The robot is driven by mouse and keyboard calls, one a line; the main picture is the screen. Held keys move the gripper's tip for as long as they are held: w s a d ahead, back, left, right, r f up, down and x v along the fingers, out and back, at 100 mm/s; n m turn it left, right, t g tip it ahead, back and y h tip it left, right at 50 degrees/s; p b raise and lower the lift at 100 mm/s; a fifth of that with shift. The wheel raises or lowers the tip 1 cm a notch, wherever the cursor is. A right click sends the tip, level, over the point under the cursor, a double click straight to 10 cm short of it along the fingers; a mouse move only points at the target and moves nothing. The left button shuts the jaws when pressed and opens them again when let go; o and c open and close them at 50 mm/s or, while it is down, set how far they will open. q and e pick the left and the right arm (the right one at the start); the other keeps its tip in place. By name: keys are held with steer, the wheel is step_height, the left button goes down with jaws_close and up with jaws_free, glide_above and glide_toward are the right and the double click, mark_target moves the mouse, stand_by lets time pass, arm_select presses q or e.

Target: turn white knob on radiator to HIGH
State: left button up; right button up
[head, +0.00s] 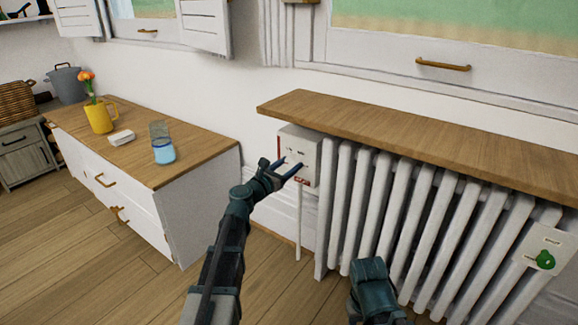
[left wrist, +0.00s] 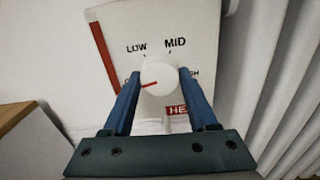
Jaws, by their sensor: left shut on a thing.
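The white control box (head: 299,145) is fixed at the left end of the white radiator (head: 385,210). In the left wrist view its panel (left wrist: 200,30) reads LOW and MID, with a label ending in H at the right and one at the left mostly hidden by a finger. The round white knob (left wrist: 160,75) has a red pointer line aimed left, toward that hidden label. My left gripper (head: 291,168) is at the box, its blue fingers shut on the knob from both sides. Part of my right arm shows at the bottom; its fingers are not visible.
A wooden shelf (head: 420,145) overhangs the radiator and box. A green knob (head: 545,259) sits on a plate at the radiator's right. Floor between is clear.

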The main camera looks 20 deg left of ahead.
arm_select(q)
steer(key=m, duration=0.4)
steer(key=shift+m, duration=0.4)
steer(key=m, duration=0.5)
steer(key=shift+m, duration=0.3)
steer(key=m, duration=0.5)
steer(key=shift+r, duration=0.1)
steer(key=m, duration=0.5)
steer(key=shift+m, duration=0.4)
steer(key=m, duration=0.4)
steer(key=shift+s+r+m, duration=0.1)
steer(key=shift+m, duration=0.2)
steer(key=m, duration=1)
steer(key=shift+m, duration=0.4)
steer(key=m, duration=0.4)
steer(key=shift+d+m, duration=0.1)
steer(key=shift+m, duration=0.2)
